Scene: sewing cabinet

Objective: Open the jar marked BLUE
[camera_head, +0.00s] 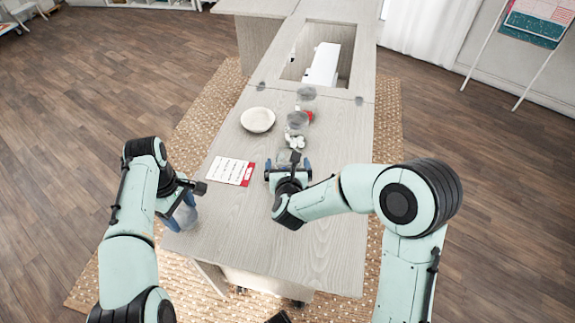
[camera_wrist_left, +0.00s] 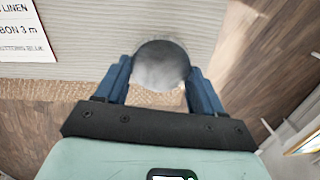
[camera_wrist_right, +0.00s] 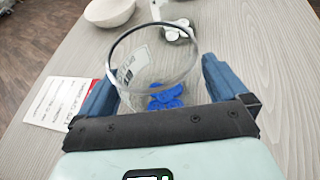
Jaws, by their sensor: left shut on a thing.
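The clear jar (camera_wrist_right: 152,78) stands upright on the table, its round mouth uncovered, with blue buttons (camera_wrist_right: 166,96) inside. The print on its label is too small to read. It also shows in the head view (camera_head: 288,159). My right gripper (camera_wrist_right: 155,80) is open, with a finger on either side of the jar. My left gripper (camera_wrist_left: 160,75) is shut on a round grey lid (camera_wrist_left: 161,66), held off the table's left front edge. The lid and left gripper also show at the left in the head view.
A white card with a red end (camera_head: 231,171) lies left of the jar. Behind are a pale bowl (camera_head: 257,120), a jar with white contents (camera_head: 296,123) and a red item (camera_head: 308,115). The table (camera_head: 325,240) is bare at the front right.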

